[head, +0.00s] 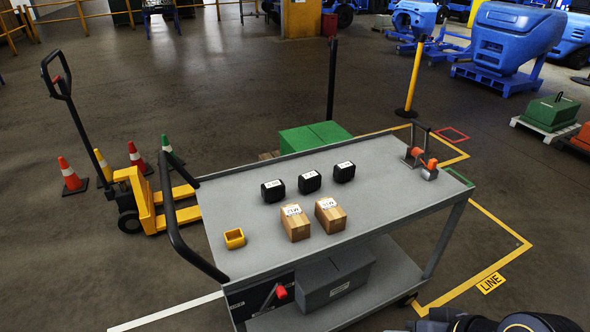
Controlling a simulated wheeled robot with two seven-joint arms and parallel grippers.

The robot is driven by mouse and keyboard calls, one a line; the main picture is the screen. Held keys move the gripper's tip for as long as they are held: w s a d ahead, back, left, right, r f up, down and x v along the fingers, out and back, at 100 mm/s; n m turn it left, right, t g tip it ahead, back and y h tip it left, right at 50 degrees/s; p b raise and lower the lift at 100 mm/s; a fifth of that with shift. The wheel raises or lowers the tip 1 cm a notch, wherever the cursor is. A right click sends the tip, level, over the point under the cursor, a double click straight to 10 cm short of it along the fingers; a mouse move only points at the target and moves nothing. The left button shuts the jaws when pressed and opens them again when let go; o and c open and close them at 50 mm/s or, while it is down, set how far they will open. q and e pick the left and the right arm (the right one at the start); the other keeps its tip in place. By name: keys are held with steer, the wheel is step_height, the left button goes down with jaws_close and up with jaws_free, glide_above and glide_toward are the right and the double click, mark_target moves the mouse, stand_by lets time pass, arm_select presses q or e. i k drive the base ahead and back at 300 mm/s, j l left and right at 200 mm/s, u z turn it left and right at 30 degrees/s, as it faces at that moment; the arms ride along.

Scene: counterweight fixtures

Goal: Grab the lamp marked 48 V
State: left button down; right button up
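Three small black blocks with white labels stand in a slanting row on the grey cart top (390,200): a left one (272,192), a middle one (309,183) and a right one (344,173). They may be the lamps. Their label print is too small to read, so I cannot tell which is marked 48 V. Neither gripper is in view. Black and yellow parts at the bottom right corner look like my own right arm, with no fingertips showing.
Two cardboard boxes (296,226) (330,218) stand in front of the black blocks. A yellow bin (235,239) is at the left, and an orange and grey clamp-like tool (421,163) at the far right. A black handle (176,225) rises at the cart's left end. The right half is mostly clear.

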mark_target(343, 172)
steer(key=i+l+u, duration=0.1)
steer(key=l+u, duration=0.15)
steer(key=u, duration=0.2)
steer(key=i+l+u, duration=0.1)
steer(key=l+u, duration=0.15)
steer(key=u, duration=0.2)
steer(key=l+u, duration=0.7)
steer(key=l, duration=1.05)
